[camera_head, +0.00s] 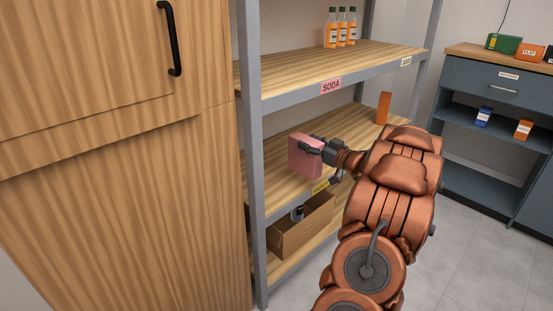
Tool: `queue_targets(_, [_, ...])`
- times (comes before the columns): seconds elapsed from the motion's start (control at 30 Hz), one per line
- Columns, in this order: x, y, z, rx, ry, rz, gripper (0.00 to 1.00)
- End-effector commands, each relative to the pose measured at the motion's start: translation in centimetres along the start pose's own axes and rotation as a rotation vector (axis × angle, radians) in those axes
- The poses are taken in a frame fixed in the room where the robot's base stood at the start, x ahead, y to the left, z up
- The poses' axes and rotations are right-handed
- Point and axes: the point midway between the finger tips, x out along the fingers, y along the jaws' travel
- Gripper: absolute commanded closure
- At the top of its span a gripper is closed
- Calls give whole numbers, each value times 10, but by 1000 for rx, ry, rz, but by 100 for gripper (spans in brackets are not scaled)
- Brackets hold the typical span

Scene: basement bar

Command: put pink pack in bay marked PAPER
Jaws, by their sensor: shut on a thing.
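The pink pack (303,161) is a box-shaped block at the middle shelf (272,178) of the grey rack. My gripper (314,147) is shut on it from the right side. The pack is upright and over the left part of that shelf board; I cannot tell whether its base touches the board.
An orange block (383,108) stands farther right on the same shelf. Bottles (340,29) stand on the shelf above, marked SODA (331,86). A cardboard box (303,231) is on the shelf below. A rack post (252,160) and wooden cabinet (120,150) are at left.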

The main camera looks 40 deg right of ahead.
Motion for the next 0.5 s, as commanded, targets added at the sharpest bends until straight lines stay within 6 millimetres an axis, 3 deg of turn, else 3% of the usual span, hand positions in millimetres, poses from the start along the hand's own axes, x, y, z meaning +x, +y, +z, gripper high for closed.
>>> queue_targets(0.5, [70,-61,10,0,5,2,100])
